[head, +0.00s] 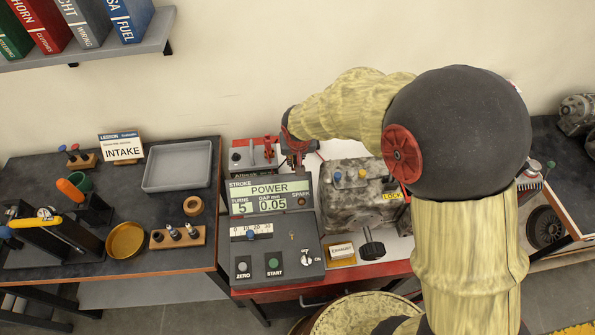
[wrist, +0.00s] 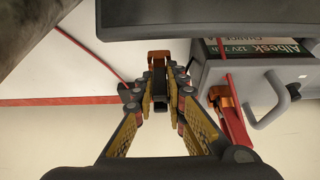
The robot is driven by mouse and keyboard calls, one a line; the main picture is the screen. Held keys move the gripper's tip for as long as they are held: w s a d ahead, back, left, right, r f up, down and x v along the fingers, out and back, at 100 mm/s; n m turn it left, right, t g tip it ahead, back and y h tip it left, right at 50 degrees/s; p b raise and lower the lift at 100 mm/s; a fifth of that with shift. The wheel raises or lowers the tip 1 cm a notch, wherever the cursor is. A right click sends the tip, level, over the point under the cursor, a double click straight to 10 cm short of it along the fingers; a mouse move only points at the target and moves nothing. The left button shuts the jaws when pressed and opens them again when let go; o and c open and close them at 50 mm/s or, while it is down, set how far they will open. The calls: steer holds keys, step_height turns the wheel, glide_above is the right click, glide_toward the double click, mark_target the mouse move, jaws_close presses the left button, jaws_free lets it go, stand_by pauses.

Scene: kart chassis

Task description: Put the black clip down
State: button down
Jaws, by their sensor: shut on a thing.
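My gripper (wrist: 158,90) is shut on the black clip (wrist: 158,78), a small dark piece with a copper-orange end, seen between the fingertips in the wrist view. In the head view my gripper (head: 297,160) points down behind the grey control panel, just right of the battery (head: 252,168). The clip is too small and covered to make out there. The battery, labelled Albesk 12V, also shows in the wrist view (wrist: 255,50). A red clip (wrist: 233,118) with an orange end sits beside its grey bracket, to the right of my gripper.
The grey panel (head: 310,255) with POWER display stands in front of my gripper. A grey engine block (head: 360,195) is close on the right. Left, a dark table (head: 75,262) holds a grey tray (head: 148,166), a yellow bowl (head: 126,254) and tools. A red cable (wrist: 95,50) crosses the white surface.

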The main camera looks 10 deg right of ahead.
steer(key=shift+f+b, duration=0.8)
steer(key=shift+f, duration=2.05)
steer(key=shift+f, duration=0.2)
steer(key=c, duration=1.9)
jaws_free()
steer(key=shift+o, duration=0.4)
steer(key=p+v, duration=0.3)
steer(key=v, duration=0.9)
steer(key=shift+r, duration=0.2)
